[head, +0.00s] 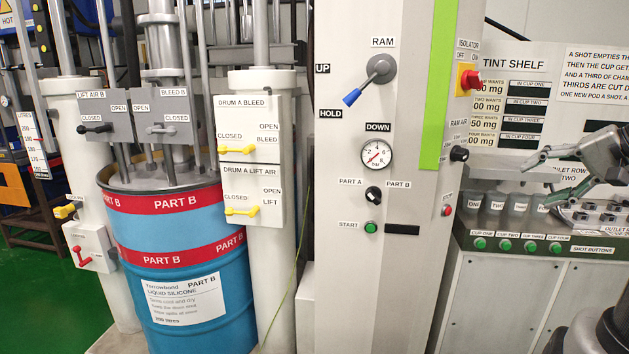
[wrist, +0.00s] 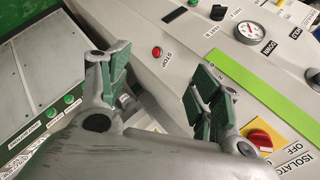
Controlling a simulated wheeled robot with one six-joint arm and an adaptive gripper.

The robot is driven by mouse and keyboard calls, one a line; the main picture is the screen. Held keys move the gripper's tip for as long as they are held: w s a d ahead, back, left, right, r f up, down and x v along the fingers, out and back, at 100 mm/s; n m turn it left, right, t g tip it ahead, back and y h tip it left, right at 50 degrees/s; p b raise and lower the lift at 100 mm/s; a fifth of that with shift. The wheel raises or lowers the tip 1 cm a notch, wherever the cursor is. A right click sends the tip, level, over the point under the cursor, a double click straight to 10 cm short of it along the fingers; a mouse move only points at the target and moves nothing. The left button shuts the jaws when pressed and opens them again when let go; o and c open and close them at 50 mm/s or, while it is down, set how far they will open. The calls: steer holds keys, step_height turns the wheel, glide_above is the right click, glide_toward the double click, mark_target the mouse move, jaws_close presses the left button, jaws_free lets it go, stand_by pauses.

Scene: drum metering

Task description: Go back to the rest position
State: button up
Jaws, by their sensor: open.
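My gripper (head: 562,177) is at the right of the head view, in front of the tint shelf and above the shot buttons. Its fingers point left and are spread apart with nothing between them. In the wrist view both fingers of my gripper (wrist: 155,90) show green pads and a clear gap. The red STOP button (wrist: 157,52) shows beyond that gap, apart from the fingers.
The grey control column (head: 350,270) stands left of my gripper, with a blue-tipped ram lever (head: 364,85) and a red isolator knob (head: 470,79). Cups (head: 495,203) and green shot buttons (head: 505,245) lie below. A blue PART B drum (head: 190,255) stands further left.

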steer(key=s+a+f+n+g+h, duration=0.2)
steer(key=s+f+g, duration=0.1)
steer(key=s, duration=0.4)
steer(key=s+a+f+n+g+h, duration=0.1)
steer(key=s+a+f+g+h, duration=0.15)
steer(key=s, duration=0.35)
steer(key=a+n, duration=0.2)
steer(key=s+a+n+t, duration=0.1)
steer(key=n, duration=0.1)
steer(key=a+n+h, duration=0.1)
steer(key=a, duration=0.1)
steer(key=shift+s+a+r+n+t, duration=0.2)
steer(key=shift+a+r+n+t, duration=0.05)
steer(key=shift+a+n+t, duration=0.15)
